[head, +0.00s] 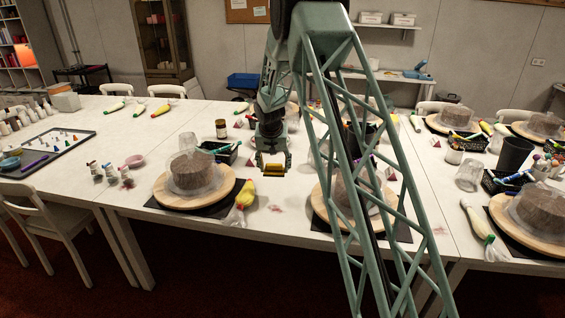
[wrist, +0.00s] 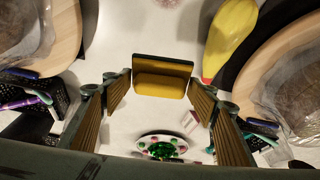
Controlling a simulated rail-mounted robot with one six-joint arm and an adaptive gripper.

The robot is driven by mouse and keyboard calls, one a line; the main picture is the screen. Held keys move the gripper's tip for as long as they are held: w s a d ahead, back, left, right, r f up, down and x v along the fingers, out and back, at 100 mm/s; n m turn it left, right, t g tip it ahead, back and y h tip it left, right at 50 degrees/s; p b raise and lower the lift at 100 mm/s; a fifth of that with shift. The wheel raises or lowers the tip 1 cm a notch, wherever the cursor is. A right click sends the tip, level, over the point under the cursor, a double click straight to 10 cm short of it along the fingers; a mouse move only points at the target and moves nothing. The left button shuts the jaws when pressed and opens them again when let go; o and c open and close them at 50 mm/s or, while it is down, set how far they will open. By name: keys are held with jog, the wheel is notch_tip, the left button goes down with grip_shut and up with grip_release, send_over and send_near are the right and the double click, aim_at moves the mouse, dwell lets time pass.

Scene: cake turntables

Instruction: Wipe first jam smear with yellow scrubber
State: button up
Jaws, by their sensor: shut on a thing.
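My gripper (head: 273,163) is shut on the yellow scrubber (head: 274,170), which has a dark backing. In the wrist view the scrubber (wrist: 160,84) sits between the finger ends of my gripper (wrist: 161,93), above the white table. A faint pinkish jam smear (head: 276,208) lies on the table on the near side of the gripper, apart from the scrubber. Part of this smear (wrist: 167,3) shows at the top edge of the wrist view. Another reddish smear (head: 382,229) lies farther right, seen past my arm.
Wooden turntables with wrapped cakes (head: 192,173) stand left and right of the gripper. A yellow piping bag (head: 246,194) lies beside the left one. A brown jar (head: 221,129) and dark caddies stand behind.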

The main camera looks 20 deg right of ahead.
jog(key=s+a+r+n+y+p, duration=0.1)
jog(key=s+a+r+n+p, duration=0.2)
jog(key=s+a, duration=0.7)
jog(key=s+a+r+n+y+p, duration=0.1)
jog(key=s+a+r+p, duration=0.4)
jog(key=s+a, duration=0.6)
jog(key=shift+a+r+n+t+p, duration=0.35)
jog(key=shift+a+r+n, duration=0.3)
jog(key=shift+n, duration=0.25)
jog(key=shift+w+d, duration=0.1)
jog(key=shift+d, duration=0.15)
